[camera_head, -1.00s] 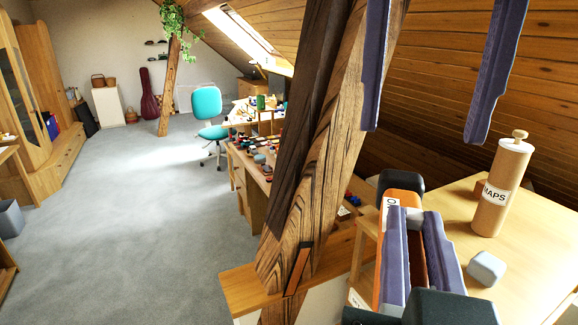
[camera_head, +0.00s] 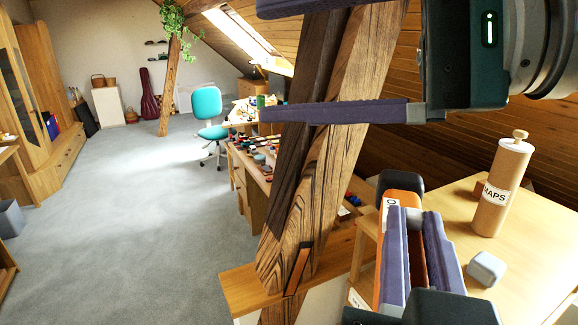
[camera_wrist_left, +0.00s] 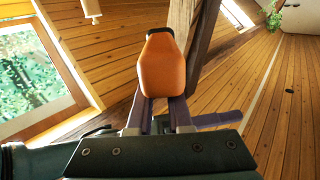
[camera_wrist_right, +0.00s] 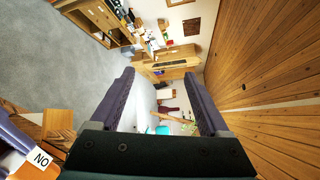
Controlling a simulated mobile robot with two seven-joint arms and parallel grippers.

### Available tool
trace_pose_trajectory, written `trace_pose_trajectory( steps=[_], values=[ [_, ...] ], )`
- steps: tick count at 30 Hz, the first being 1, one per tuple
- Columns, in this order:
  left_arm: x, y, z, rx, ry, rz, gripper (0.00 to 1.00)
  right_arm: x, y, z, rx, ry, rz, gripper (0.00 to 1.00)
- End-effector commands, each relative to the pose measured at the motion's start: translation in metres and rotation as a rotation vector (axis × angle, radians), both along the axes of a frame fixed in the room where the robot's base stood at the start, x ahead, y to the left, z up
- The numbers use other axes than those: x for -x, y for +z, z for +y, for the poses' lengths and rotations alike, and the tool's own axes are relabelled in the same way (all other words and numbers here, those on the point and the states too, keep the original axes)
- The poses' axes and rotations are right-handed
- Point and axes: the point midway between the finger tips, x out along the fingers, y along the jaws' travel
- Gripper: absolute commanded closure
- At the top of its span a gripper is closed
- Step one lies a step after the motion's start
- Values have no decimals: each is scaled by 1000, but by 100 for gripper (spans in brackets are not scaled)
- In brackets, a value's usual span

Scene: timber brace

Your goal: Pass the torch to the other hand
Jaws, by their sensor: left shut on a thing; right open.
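The torch's orange body also fills the middle of the left wrist view (camera_wrist_left: 162,68). My right gripper (camera_head: 264,62) is open and empty, above and left of the torch, its fingers pointing left in front of the timber brace. The right wrist view shows a torch part and its label (camera_wrist_right: 41,158) at lower left.
The timber brace (camera_head: 345,130) slants up left of the torch. The wooden table (camera_head: 540,235) on the right holds a MAPS tube (camera_head: 491,195) and a small grey block (camera_head: 486,268). A cluttered workbench (camera_head: 256,177) and teal chair (camera_head: 207,103) stand farther back. Grey floor lies open at left.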

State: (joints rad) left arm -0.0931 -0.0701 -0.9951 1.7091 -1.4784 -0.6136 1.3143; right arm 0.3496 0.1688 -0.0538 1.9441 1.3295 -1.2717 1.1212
Motion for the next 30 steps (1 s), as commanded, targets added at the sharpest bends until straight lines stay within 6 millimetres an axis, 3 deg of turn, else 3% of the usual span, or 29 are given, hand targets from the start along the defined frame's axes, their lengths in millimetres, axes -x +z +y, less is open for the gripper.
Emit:
trace_pose_trajectory(
  steps=[3, 6, 13, 20, 24, 27, 30],
  values=[
    [0, 1, 0, 1, 0, -2, 100, -11, -24, -63, -106, -280, 11, 21],
    [0, 1, 0, 1, 0, -2, 100, -10, -41, -108, -122, -456, 11, 21],
    [0, 1, 0, 1, 0, -2, 100, 14, -82, -185, -13, -734, 2, 21],
    [0, 1, 0, 0, 0, -1, 100, 57, -157, -151, 570, -491, -109, 21],
    [0, 1, 0, 0, 0, -1, 100, 102, -206, -137, 955, -198, -186, 21],
    [0, 1, 0, 0, 0, -1, 100, 140, -231, -139, 1210, 52, -242, 21],
    [0, 1, 0, 0, 0, -1, 100, 170, -244, -146, 1390, 261, -281, 21]
  ],
)
